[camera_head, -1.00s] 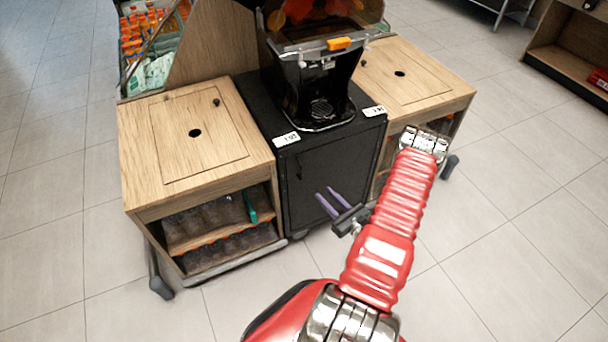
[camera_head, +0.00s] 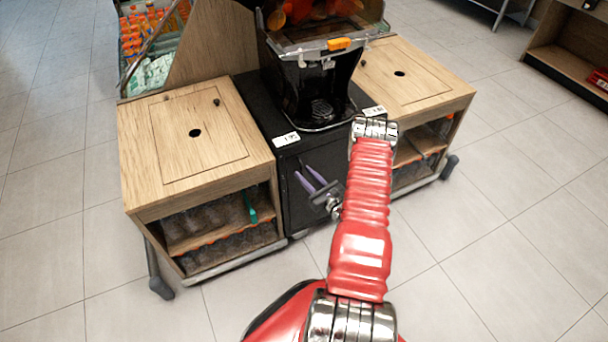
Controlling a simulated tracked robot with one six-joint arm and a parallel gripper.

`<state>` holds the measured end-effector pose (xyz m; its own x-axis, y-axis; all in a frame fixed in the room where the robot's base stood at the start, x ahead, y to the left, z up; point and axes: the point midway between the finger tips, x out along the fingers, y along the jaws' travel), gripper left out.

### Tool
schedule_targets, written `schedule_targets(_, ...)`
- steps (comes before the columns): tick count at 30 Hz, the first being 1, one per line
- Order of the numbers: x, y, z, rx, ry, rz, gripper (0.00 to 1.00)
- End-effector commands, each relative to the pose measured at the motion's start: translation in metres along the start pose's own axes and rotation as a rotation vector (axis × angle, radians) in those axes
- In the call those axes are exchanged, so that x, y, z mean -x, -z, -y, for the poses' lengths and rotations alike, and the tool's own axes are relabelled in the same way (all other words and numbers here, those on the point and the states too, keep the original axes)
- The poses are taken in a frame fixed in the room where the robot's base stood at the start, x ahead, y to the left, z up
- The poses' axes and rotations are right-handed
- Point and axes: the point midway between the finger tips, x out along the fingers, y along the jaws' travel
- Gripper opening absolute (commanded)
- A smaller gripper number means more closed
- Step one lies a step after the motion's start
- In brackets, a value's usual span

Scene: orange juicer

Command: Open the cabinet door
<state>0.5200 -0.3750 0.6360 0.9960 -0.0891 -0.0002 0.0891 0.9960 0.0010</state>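The black cabinet door (camera_head: 296,208) is the front of the cabinet under the orange juicer (camera_head: 318,85), and it looks shut. Its slim dark handle (camera_head: 299,162) is near the door's upper left and hard to make out. My gripper (camera_head: 302,170) has two purple fingers with a gap between them. The fingertips overlap the handle area in the picture; I cannot tell whether they touch it or whether the handle lies between them. My red arm hides the right part of the door.
A wooden counter (camera_head: 140,150) with bottles on its shelves stands left of the cabinet. Another wooden counter (camera_head: 440,75) stands to the right. Tiled floor (camera_head: 500,240) is free in front and to the right.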

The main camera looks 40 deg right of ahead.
Motion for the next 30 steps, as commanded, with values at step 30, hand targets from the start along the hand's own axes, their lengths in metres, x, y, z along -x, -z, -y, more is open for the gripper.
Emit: schedule_targets(30, -0.009, 0.0, -0.0002, -0.001, 0.0, 0.0, 0.0)
